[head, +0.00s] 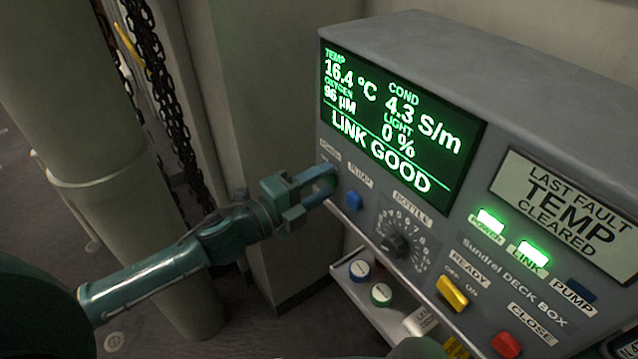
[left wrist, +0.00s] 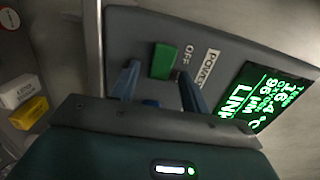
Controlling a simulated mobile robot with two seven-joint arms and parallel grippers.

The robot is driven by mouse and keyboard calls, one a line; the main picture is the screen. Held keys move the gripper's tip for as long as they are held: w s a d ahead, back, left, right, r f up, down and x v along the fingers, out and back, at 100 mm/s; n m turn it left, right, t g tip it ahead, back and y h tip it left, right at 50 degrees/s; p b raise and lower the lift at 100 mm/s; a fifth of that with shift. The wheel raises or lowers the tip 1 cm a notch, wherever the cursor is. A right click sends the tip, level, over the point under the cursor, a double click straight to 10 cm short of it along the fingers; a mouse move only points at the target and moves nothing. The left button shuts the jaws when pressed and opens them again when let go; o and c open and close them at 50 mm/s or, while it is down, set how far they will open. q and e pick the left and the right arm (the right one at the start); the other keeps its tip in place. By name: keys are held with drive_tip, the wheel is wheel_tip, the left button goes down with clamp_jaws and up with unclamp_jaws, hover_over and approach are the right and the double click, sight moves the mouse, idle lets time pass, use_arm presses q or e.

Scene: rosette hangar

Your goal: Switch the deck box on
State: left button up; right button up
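The deck box (head: 440,75) is a grey case with a lit green screen (head: 395,120) reading LINK GOOD, 16.4 °C and 4.3 S/m. Its POWER lamp (head: 490,221) and LINK lamp (head: 533,254) glow green; the PUMP lamp (head: 582,291) is dark. My left gripper (head: 325,182) is at the panel's left end and hides the power switch in the head view. In the left wrist view the green power switch (left wrist: 163,61) shows by the words OFF and POWER, between and just beyond the parted blue fingers. I cannot tell whether they touch it. My right gripper is not in view.
A blue pump switch (head: 354,200), a bottle dial (head: 396,245), a yellow ready switch (head: 452,293) and a red close button (head: 506,344) share the panel. A tray (head: 368,305) with capped items sits below. A thick pillar (head: 95,130) and chains (head: 165,90) stand left.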

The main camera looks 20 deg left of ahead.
use_arm(q)
drive_tip(key=shift+s, duration=0.1)
drive_tip(key=b+v, duration=0.3)
drive_tip(key=v, duration=1)
idle(0.5)
wheel_tip(320, 180, down, 9)
drive_tip(key=a+n+y+p, duration=0.1)
drive_tip(key=n+y+p, duration=0.1)
drive_tip(key=n+y, duration=0.65)
drive_tip(key=s+d+f+n+g, duration=0.2)
drive_tip(key=s+d+f+n, duration=0.1)
drive_tip(key=d+f+n, duration=0.1)
drive_tip(key=s+d+f+n+g+h+p, duration=0.1)
drive_tip(key=s+d+f+n+g, duration=0.1)
drive_tip(key=s+d+f+n, duration=0.2)
wheel_tip(320, 180, down, 3)
drive_tip(key=n, duration=0.5)
drive_tip(key=shift+s, duration=0.35)
drive_tip(key=shift+n+h, duration=0.25)
